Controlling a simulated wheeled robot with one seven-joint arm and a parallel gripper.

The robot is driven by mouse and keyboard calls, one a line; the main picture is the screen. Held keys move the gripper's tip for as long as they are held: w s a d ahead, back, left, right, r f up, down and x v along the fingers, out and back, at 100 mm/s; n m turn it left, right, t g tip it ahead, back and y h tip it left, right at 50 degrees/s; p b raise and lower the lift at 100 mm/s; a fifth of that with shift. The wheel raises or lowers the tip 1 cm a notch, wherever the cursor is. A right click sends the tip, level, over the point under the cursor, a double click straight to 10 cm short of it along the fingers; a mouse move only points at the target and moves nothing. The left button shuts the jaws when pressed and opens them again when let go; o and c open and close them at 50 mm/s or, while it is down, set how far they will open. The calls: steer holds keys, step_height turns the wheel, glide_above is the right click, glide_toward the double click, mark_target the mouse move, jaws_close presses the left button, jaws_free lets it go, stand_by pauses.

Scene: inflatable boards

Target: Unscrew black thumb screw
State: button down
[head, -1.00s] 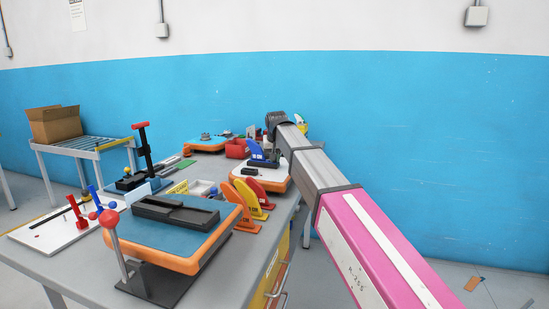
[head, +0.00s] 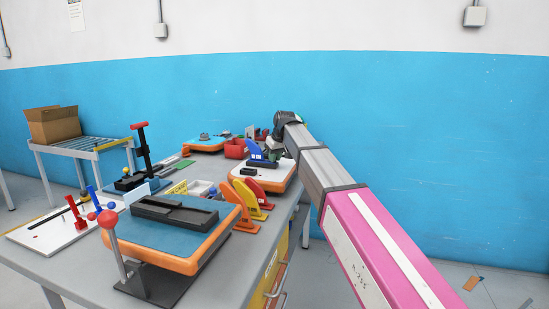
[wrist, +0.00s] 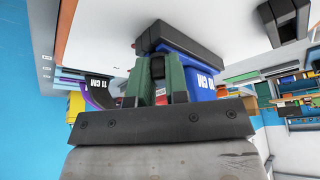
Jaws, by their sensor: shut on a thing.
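In the wrist view, the green fingers of my gripper (wrist: 158,72) are closed around a small dark piece, the black thumb screw (wrist: 157,67), which is mostly hidden between them. It sits at the black fin box (wrist: 180,38) on the white board (wrist: 105,30). A blue fin (wrist: 203,85) stands in the box, just right of the fingers. In the head view, the white board with an orange edge (head: 278,178) lies on the far part of the bench, with the blue fin (head: 254,150) on it. The screw is too small to make out there.
Orange, yellow and red fins (head: 246,198) stand in front of the white board. A blue-topped board (head: 150,229) is nearer. A red bin (head: 235,148) is behind. In the wrist view, another black block (wrist: 286,18) sits on the board at right.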

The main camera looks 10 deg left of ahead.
steer(key=shift+f, duration=0.1)
steer(key=shift+d+n+g+y, duration=0.15)
steer(key=shift+n+g, duration=0.2)
steer(key=shift+n, duration=0.5)
steer(key=shift+n+g+y, duration=0.15)
steer(key=shift+n+g, duration=0.2)
steer(key=shift+n, duration=0.5)
steer(key=shift+w, duration=0.1)
steer(key=shift+w+n, duration=0.1)
steer(key=shift+n, duration=0.7)
steer(key=shift+n+g, duration=0.6)
steer(key=shift+n, duration=0.4)
steer(key=shift+w+n+g, duration=0.2)
steer(key=shift+n+g, duration=0.2)
steer(key=shift+n, duration=1.3)
